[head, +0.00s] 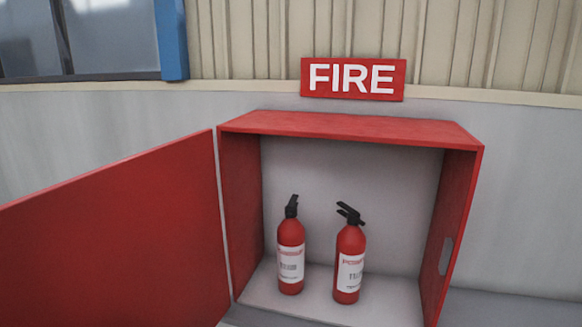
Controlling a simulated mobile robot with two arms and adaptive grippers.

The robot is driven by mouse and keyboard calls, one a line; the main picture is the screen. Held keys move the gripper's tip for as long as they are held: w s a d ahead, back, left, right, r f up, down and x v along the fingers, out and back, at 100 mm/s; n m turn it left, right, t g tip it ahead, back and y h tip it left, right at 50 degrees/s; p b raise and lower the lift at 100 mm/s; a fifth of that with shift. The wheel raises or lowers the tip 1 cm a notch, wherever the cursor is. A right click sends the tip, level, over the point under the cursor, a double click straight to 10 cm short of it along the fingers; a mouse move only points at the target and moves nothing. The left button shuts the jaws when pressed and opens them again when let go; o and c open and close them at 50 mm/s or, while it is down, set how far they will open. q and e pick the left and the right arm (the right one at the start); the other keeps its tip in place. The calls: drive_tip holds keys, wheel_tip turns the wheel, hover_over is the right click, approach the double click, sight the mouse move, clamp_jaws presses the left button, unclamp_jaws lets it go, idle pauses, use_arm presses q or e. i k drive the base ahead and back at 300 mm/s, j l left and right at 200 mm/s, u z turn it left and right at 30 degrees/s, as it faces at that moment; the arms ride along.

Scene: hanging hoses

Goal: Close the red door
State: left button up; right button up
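The red door (115,240) stands wide open on the left side of a red cabinet (350,126). It is hinged at the cabinet's left edge and swings out to the left and toward me, running out of the picture at the left. The cabinet front is open. Inside, two red fire extinguishers with black handles stand upright on the pale floor: the left extinguisher (291,252) and the right extinguisher (349,260). Neither of my grippers is in the head view.
A red FIRE sign (353,79) is on the wall above the cabinet. A window (80,38) and a blue post (171,40) are at the upper left. The grey wall (530,200) to the right of the cabinet is clear.

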sight(136, 240)
drive_tip(key=k+j+z, duration=0.1)
drive_tip(key=k+j, duration=0.15)
drive_tip(key=k+j+z, duration=0.15)
drive_tip(key=j, duration=0.25)
drive_tip(key=k+j+z, duration=0.2)
drive_tip(key=j, duration=0.2)
drive_tip(key=j+z, duration=0.15)
drive_tip(key=j, duration=0.25)
drive_tip(key=i+j+z, duration=0.1)
drive_tip(key=j, duration=0.2)
drive_tip(key=i+j+z, duration=0.1)
drive_tip(key=j, duration=0.25)
drive_tip(key=i+j+z, duration=0.1)
drive_tip(key=j, duration=0.25)
drive_tip(key=i+j+z, duration=0.15)
drive_tip(key=j, duration=0.2)
